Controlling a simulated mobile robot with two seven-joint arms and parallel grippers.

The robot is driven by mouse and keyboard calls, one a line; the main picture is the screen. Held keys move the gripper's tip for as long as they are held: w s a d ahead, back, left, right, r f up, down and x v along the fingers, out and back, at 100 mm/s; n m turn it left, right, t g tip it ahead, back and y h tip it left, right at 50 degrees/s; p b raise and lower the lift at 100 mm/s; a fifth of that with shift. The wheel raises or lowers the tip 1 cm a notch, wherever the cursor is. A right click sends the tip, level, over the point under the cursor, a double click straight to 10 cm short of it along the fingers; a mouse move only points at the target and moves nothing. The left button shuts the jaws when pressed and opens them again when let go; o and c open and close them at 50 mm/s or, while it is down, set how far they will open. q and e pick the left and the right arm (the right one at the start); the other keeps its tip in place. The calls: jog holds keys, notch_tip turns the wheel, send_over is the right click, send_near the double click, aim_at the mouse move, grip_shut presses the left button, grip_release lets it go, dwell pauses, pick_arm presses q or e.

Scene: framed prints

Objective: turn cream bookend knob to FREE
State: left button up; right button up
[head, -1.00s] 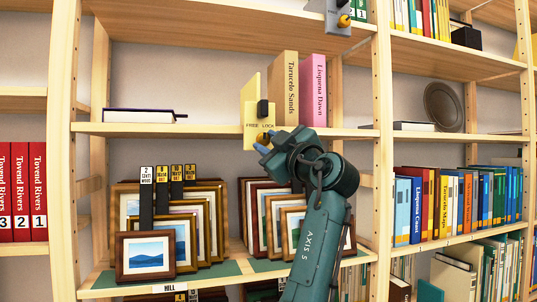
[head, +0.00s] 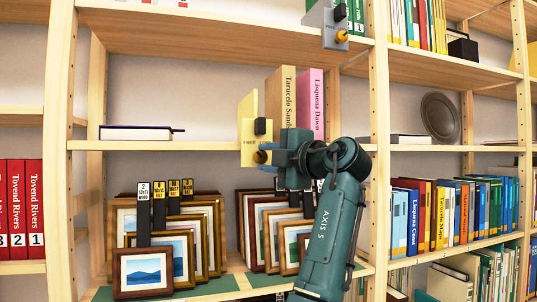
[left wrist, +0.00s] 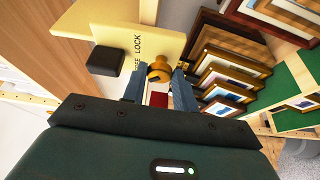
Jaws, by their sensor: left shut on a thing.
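The cream bookend (head: 247,112) stands upright at the shelf edge, against the book "Tarucelo Sands" (head: 282,95). It has a black block (head: 260,126) and, below it, a brass-coloured knob (head: 260,157). In the left wrist view the knob (left wrist: 159,69) sits beside the words FREE and LOCK on the cream plate (left wrist: 125,30). My left gripper (head: 267,157) is at the knob, its blue fingers (left wrist: 158,88) closed around it. The fingers partly cover the knob, and I cannot tell which word it points to. My right gripper is not in view.
A grey bookend with an orange knob (head: 341,36) hangs at the upper shelf edge. The pink book (head: 311,100) stands behind my gripper. Framed prints (head: 143,272) fill the shelf below. A flat dark book (head: 136,132) lies left; shelf space between is clear.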

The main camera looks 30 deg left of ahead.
pick_arm(q)
jog(key=shift+n, duration=0.4)
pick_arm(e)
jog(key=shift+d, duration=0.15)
pick_arm(q)
jog(key=o, duration=1)
jog(key=shift+c, duration=0.2)
jog(key=shift+s+d, duration=0.1)
jog(key=shift+d, duration=0.35)
jog(key=b+v, duration=0.2)
jog(key=v, duration=1)
jog(key=shift+r, duration=0.25)
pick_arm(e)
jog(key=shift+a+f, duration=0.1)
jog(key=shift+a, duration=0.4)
pick_arm(q)
jog(key=shift+s+d, duration=0.1)
